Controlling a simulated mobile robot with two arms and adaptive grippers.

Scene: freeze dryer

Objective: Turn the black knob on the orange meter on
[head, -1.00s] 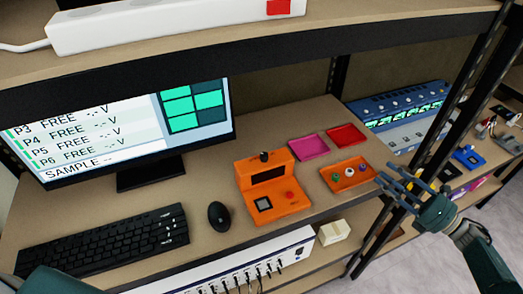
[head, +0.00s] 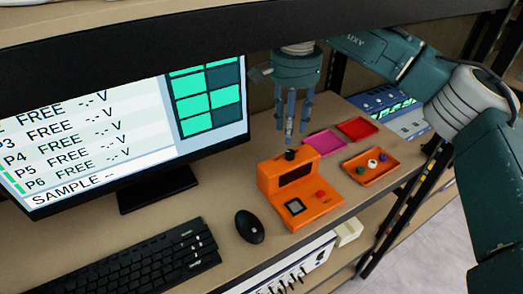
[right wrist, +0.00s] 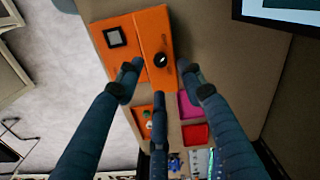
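The orange meter (head: 296,186) stands on the shelf board, with a dark display on its sloped front, a small square screen and a red button below. Its black knob (head: 291,154) sits on top at the back; it also shows in the right wrist view (right wrist: 160,60). My right gripper (head: 291,128) points down just above the knob. In the right wrist view its fingers (right wrist: 161,76) are spread, with the knob between and a little beyond the tips. It holds nothing. Contact with the knob cannot be told. My left gripper is out of view.
A monitor (head: 110,130), keyboard (head: 130,268) and black mouse (head: 250,227) lie left of the meter. Pink (head: 325,143) and red (head: 357,128) trays and an orange tray (head: 369,179) with small coloured pieces stand right. An upper shelf (head: 140,49) hangs above.

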